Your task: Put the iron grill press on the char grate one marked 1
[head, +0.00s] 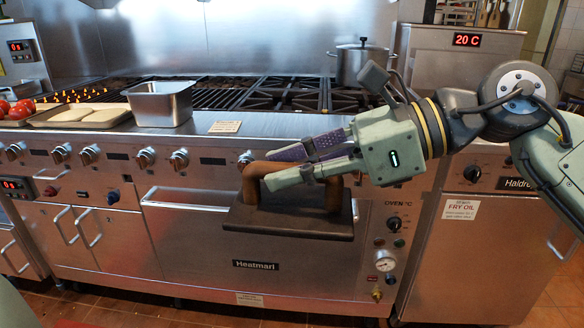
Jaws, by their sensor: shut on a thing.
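The iron grill press (288,221) is a dark flat plate with a brown arched handle. My gripper (268,170) reaches in from the right and is shut on the press's handle. It holds the press in the air in front of the stove, below the level of the stove top, with the plate roughly level. Char grates (85,92) with small flames lie at the left back of the stove top. I cannot make out a mark 1 on them.
A steel pan (160,103) and a tray (50,122) with pale flat pieces stand at the stove's front left, by red tomatoes (18,108). A lidded pot (362,64) stands on the burner grates (290,95). Control knobs line the front panel.

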